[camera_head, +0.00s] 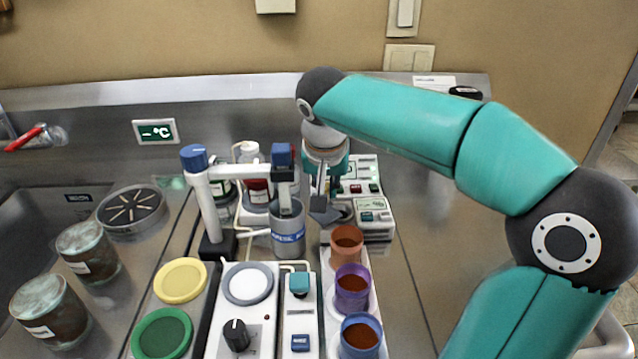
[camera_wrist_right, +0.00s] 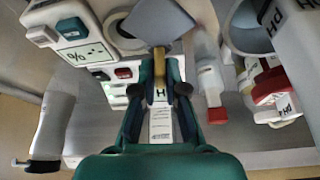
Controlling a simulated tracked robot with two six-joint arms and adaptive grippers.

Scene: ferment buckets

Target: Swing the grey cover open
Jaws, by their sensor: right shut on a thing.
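The grey cover (camera_head: 324,211) is a flat, squarish plate in the head view, tilted, just below my right gripper (camera_head: 322,185). In the right wrist view the grey cover (camera_wrist_right: 158,20) is at the top, with a tan tab (camera_wrist_right: 159,60) at its near edge. My right gripper (camera_wrist_right: 159,88) is shut on that tab, between its two dark fingers. A round ring (camera_wrist_right: 120,30) shows beside the cover, partly hidden by it. The hinge is not clearly visible. My left gripper is in neither view.
A grey cylinder (camera_head: 288,232) with a blue label stands close left of the cover. Brown-filled cups (camera_head: 347,240) line up in front. A white device with buttons (camera_head: 372,216) is at right. Bare steel counter (camera_head: 430,260) lies farther right, partly under my arm.

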